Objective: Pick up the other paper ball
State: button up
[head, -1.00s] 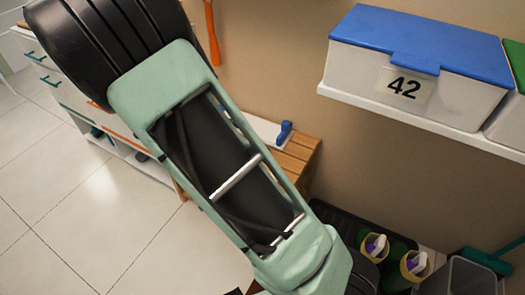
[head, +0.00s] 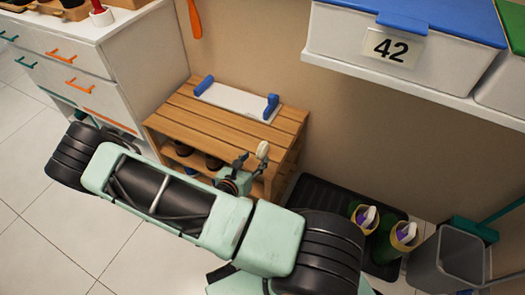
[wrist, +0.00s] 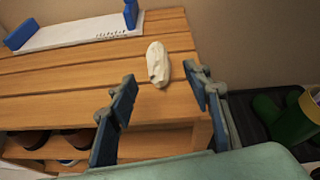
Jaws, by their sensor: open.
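A crumpled white paper ball (wrist: 158,63) lies on the slatted wooden bench (wrist: 70,83) in the wrist view. It also shows as a small pale lump (head: 262,150) near the bench's front right corner in the head view. My gripper (wrist: 160,78) is open and empty, its two fingers apart on the near side of the paper ball. The ball sits just beyond the gap between the fingertips and appears untouched. In the head view my gripper (head: 250,166) is at the bench's front right edge, partly overlapping it.
A white board with blue handles (head: 238,102) lies at the back of the bench. Dark shoes (head: 212,162) are on the shelf below. Green boots (head: 396,240) stand on a black tray to the right, beside a grey bin (head: 447,262). A shelf holds box 42 (head: 385,60).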

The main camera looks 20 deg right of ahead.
aim_at(259, 152)
jog(key=b+x, duration=0.2)
jog(key=x, duration=0.6)
jog(key=shift+w+r, duration=0.1)
jog(key=shift+r, duration=0.05)
jog(key=shift+a, duration=0.1)
jog(key=c, duration=0.9)
